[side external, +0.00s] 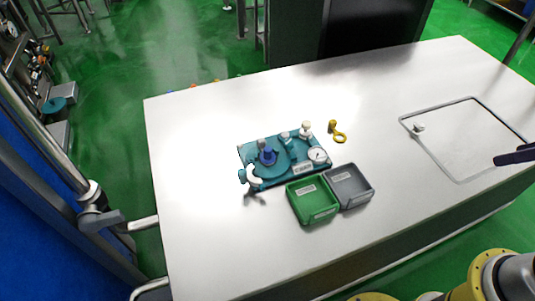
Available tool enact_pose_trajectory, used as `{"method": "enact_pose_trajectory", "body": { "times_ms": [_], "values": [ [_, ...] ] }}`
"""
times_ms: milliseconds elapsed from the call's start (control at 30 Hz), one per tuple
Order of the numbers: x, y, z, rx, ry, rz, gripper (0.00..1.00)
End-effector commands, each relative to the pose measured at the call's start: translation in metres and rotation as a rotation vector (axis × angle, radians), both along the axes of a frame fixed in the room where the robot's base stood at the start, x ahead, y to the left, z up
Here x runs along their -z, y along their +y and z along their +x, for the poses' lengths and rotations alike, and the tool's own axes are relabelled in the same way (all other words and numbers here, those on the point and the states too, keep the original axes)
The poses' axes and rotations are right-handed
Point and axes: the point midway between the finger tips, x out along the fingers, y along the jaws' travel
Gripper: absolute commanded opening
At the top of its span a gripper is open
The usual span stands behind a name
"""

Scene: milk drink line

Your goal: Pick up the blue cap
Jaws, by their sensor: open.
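The blue cap (267,156) sits upright on the left part of a teal fixture (282,176), on a round teal base. The fixture stands on the white table and also carries a white curved pipe at its left, a round gauge, and white and grey knobs. A dark finger-like part of my gripper (513,156) shows at the right edge, above the table and far from the cap. The rest of my gripper is outside the picture, and nothing shows held at the visible part.
A green bin (313,210) and a grey bin (349,196) stand side by side in front of the fixture. A yellow ring-ended piece (337,132) lies behind it. A rectangular outlined panel (460,135) with a small white knob is at the right. The table's left side is clear.

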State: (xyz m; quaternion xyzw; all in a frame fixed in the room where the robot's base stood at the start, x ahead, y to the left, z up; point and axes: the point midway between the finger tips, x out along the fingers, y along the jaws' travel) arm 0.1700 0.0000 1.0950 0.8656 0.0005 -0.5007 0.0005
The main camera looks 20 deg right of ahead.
Motion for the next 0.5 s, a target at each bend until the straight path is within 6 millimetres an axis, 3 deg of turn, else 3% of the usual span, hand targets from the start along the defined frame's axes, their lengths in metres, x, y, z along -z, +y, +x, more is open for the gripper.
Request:
{"method": "enact_pose_trajectory", "body": {
  "times_ms": [67,167,333,500],
  "values": [
    [-0.01,0.001,0.014,0.0,-0.075,0.005,0.66],
    [-0.042,0.003,0.048,0.002,-0.251,0.02,0.66],
    [-0.091,0.012,0.127,0.001,-0.51,0.061,0.66],
    [-0.111,0.033,0.211,-0.014,-0.694,0.109,0.66]
  ]
}}
